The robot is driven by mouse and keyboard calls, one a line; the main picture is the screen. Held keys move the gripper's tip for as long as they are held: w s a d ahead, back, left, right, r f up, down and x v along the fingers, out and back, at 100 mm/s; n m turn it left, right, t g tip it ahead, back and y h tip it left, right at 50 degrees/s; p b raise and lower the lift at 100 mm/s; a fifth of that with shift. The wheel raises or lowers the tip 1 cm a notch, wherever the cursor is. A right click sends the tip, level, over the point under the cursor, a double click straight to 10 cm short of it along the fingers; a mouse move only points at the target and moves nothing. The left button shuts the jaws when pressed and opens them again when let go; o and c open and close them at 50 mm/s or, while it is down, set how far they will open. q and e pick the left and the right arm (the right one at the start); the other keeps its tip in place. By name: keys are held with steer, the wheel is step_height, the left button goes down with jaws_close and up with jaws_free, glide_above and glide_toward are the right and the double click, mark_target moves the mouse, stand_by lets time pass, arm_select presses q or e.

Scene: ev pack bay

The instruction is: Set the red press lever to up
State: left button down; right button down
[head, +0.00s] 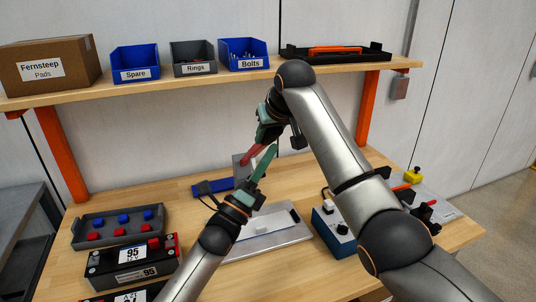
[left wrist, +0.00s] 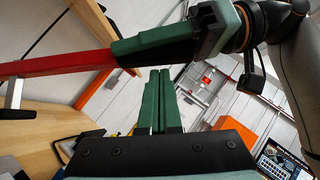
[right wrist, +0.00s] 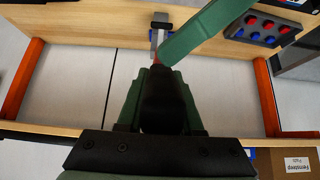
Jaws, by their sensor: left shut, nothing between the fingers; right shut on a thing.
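The red press lever (head: 254,153) rises from a grey upright bracket (head: 239,172) at the back of the bench, slanting up to the right. It also shows as a long red bar in the left wrist view (left wrist: 60,66). My right gripper (head: 268,131) is shut on the lever's upper end; a dark rounded grip (right wrist: 163,100) lies between its fingers in the right wrist view. My left gripper (head: 268,152) is shut and empty, its green fingers pointing up just right of the lever. These fingers cross near the lever in the right wrist view (right wrist: 205,30). They hide part of the bracket area.
A shelf (head: 200,82) with labelled bins and a cardboard box (head: 50,67) spans above. A grey tray of red and blue pieces (head: 118,226) and a black battery (head: 132,260) stand left. A metal plate (head: 285,240) and a blue control box (head: 333,232) lie in front.

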mark_target(267, 140)
arm_select(q)
steer(key=shift+w+r, duration=0.15)
steer(key=shift+r, duration=0.05)
arm_select(e)
steer(key=shift+r, duration=0.15)
